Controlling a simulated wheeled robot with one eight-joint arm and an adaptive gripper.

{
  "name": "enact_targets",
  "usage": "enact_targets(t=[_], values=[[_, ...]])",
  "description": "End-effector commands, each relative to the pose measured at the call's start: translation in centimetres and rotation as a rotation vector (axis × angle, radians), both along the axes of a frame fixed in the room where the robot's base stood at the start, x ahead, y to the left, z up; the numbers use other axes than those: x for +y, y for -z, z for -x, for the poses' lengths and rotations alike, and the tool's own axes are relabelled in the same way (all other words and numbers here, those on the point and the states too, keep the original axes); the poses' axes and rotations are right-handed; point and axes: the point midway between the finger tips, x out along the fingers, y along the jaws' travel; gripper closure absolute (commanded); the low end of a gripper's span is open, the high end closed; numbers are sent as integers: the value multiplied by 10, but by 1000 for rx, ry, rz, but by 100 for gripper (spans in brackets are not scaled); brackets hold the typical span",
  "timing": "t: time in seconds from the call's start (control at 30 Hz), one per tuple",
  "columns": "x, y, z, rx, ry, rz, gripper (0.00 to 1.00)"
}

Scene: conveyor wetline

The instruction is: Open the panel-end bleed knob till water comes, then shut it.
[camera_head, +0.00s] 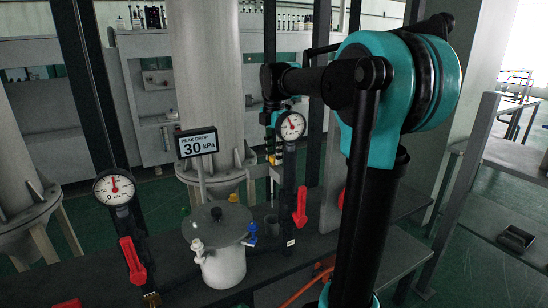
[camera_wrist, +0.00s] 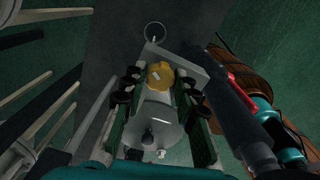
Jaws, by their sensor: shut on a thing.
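My gripper (camera_wrist: 160,82) is shut on a yellow knob (camera_wrist: 160,76), which sits between its dark fingers in the wrist view. The knob is on or beside a pale grey block (camera_wrist: 185,67). In the head view my gripper (camera_head: 271,148) points down beside the right-hand gauge and hides most of the knob. A small dark cup (camera_head: 271,224) stands on the bench below it, and a thin ring (camera_wrist: 154,31) shows ahead of the knob in the wrist view. I cannot make out water in either view.
Gauges stand left (camera_head: 114,187) and right (camera_head: 291,126). Red handles (camera_head: 133,260) (camera_head: 300,207) stick out nearby. A large pale vessel (camera_head: 207,75) stands behind.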

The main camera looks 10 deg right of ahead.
Motion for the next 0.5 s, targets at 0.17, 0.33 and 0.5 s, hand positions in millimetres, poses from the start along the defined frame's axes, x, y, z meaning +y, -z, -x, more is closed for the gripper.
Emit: enact_targets(t=[0.17,0.33,0.5], values=[[0,0,0,0,-157,0,92],[0,0,0,-1,-190,1,92],[0,0,0,-1,-192,1,92]])
